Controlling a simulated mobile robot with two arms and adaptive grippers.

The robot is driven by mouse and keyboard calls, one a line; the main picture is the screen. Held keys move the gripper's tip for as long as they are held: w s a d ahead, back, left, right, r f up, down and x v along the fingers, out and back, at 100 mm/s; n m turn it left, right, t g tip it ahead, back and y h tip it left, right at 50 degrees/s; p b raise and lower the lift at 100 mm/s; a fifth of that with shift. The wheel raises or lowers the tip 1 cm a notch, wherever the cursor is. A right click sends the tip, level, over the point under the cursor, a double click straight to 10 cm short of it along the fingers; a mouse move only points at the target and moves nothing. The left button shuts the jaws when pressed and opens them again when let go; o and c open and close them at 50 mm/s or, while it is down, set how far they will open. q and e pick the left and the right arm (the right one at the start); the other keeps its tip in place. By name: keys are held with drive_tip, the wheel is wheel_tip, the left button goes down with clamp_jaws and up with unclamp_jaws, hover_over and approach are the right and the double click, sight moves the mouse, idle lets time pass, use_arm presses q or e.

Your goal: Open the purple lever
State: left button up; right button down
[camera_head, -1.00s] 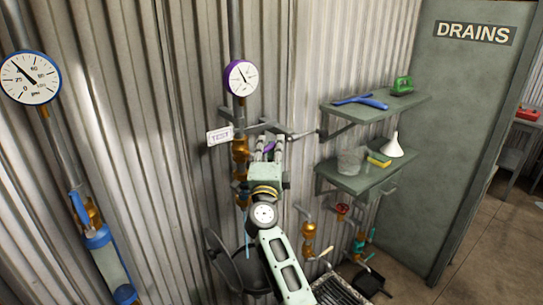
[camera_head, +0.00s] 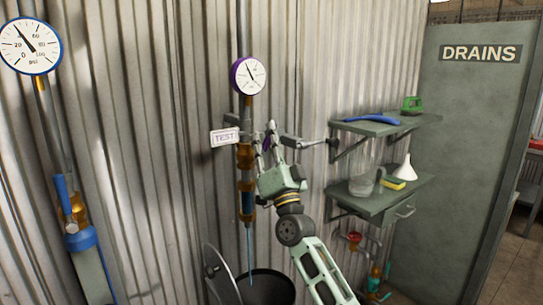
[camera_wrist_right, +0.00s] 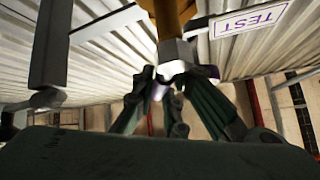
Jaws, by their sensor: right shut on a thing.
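The purple lever (camera_head: 266,145) sits on the brass valve of the vertical pipe, next to the white TEST tag (camera_head: 225,137). Only a small purple part shows between my fingers. My right gripper (camera_head: 268,138) comes up from below right and is shut on the lever. In the right wrist view, the fingertips (camera_wrist_right: 163,88) meet around a purple piece (camera_wrist_right: 158,91) close to the metal valve fitting (camera_wrist_right: 175,55); most of the lever is hidden. A thin pale blue stream (camera_head: 250,250) runs from the pipe's lower end towards a black bucket (camera_head: 266,288). My left gripper is not in view.
A purple-rimmed gauge (camera_head: 249,75) is above the valve. A blue-rimmed gauge (camera_head: 30,46) and blue valve parts (camera_head: 80,238) are on the left. Shelves (camera_head: 380,128) with a funnel (camera_head: 405,169) and sponge (camera_head: 392,183) stand close to the right of my arm.

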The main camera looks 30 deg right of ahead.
drive_tip(key=shift+a+n+t+y+b, duration=0.15)
drive_tip(key=shift+a+n+y+b, duration=0.2)
drive_tip(key=shift+n+y, duration=0.45)
drive_tip(key=shift+a+n+t+y+b, duration=0.15)
drive_tip(key=shift+n+y+b, duration=0.25)
drive_tip(key=shift+n+y, duration=0.35)
drive_tip(key=c, duration=1.8)
unclamp_jaws()
drive_tip(key=shift+r, duration=0.1)
drive_tip(key=shift+o, duration=0.2)
drive_tip(key=v, duration=1.2)
drive_tip(key=shift+s, duration=0.1)
